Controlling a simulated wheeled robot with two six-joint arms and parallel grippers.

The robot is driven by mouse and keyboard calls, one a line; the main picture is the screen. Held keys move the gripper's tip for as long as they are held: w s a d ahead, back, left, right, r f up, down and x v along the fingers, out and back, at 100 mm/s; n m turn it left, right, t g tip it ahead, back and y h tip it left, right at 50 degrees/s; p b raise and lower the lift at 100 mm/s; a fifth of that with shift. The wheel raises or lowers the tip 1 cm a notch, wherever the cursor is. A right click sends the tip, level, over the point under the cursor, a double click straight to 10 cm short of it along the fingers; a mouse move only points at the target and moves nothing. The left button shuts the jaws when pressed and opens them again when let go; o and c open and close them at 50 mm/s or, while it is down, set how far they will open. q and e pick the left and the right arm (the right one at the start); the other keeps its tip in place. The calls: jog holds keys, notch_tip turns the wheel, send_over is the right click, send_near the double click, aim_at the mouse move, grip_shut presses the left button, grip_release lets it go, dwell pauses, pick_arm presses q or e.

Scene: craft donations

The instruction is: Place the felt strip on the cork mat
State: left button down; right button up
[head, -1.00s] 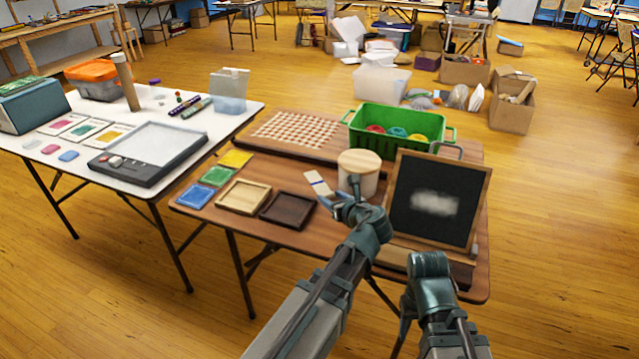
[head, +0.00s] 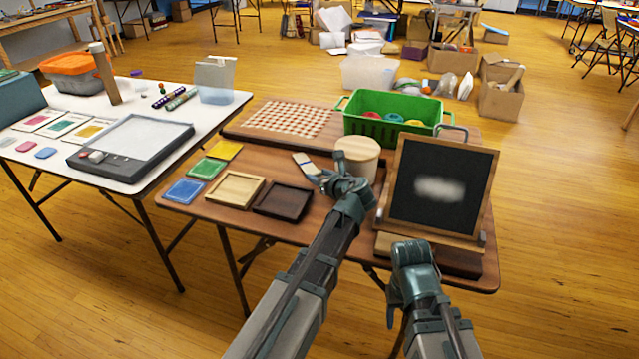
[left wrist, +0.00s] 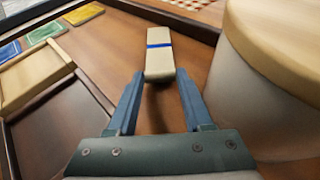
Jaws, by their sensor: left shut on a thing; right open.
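A pale strip with a blue band (head: 304,162), seemingly the felt strip, is in my left gripper (head: 324,178). In the left wrist view the strip (left wrist: 159,50) points away from the two fingers (left wrist: 160,80), which are shut on its near end. It is over the brown table, just left of the cork-lidded jar (head: 356,165); I cannot tell its height. No cork mat is clearly identifiable; a light wooden tray (head: 235,189) with a tan inside lies left of a dark tray (head: 282,201). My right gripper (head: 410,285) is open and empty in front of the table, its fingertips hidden.
A chalkboard (head: 440,187) stands at the right and a green basket (head: 385,130) behind the jar. A checkered board (head: 287,118) lies at the back. Blue, green and yellow squares (head: 207,168) line the left edge. A white table (head: 60,170) stands left.

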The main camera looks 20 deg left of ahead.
pick_arm(q)
jog(key=shift+f, duration=0.2)
jog(key=shift+f, duration=0.25)
jog(key=shift+c, duration=1.5)
grip_release()
jog(key=shift+r, duration=0.1)
